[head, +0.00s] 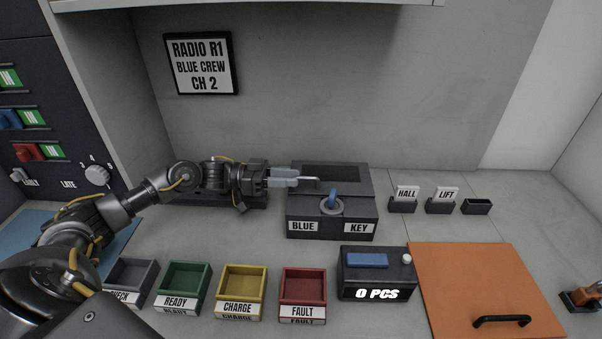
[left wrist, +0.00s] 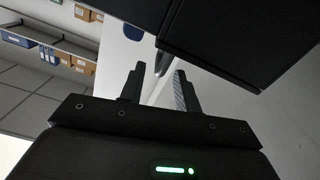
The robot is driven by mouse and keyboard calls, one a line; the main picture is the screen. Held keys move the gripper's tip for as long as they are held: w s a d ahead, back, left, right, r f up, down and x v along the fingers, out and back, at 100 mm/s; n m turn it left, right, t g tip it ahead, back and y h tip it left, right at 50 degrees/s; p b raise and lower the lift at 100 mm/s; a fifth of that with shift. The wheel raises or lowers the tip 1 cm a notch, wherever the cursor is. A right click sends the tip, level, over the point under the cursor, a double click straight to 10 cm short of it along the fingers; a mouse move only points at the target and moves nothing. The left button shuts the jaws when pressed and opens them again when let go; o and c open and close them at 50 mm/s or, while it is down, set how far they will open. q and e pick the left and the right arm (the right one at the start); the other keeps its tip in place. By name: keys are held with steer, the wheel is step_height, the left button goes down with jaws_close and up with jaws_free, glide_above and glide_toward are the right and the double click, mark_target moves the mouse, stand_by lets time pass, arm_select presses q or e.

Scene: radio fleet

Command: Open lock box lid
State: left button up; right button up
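The dark lock box (head: 295,218) stands at the back middle of the counter, labelled BLUE and KEY. A blue key (head: 333,201) stands in the round lock on its front part. The top shows a dark inset rectangle (head: 340,172); I cannot tell whether this is the lid's face or an opening. A thin silver handle (head: 311,180) sits at its left side. My left gripper (head: 297,178) points right at that handle. In the left wrist view its fingers (left wrist: 158,78) are apart, with the silver handle's end between or just beyond their tips.
In front stand grey, green, yellow and red (head: 302,283) trays and a black 0 PCS box (head: 378,275). An orange panel (head: 470,280) with a black handle lies at right. HALL (head: 405,203) and LIFT (head: 441,204) holders stand right of the lock box.

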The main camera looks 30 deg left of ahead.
mark_target(300, 178)
arm_select(q)
steer(key=shift+p+x, duration=0.35)
steer(key=shift+x, duration=1.35)
steer(key=shift+s, duration=0.1)
jaws_close()
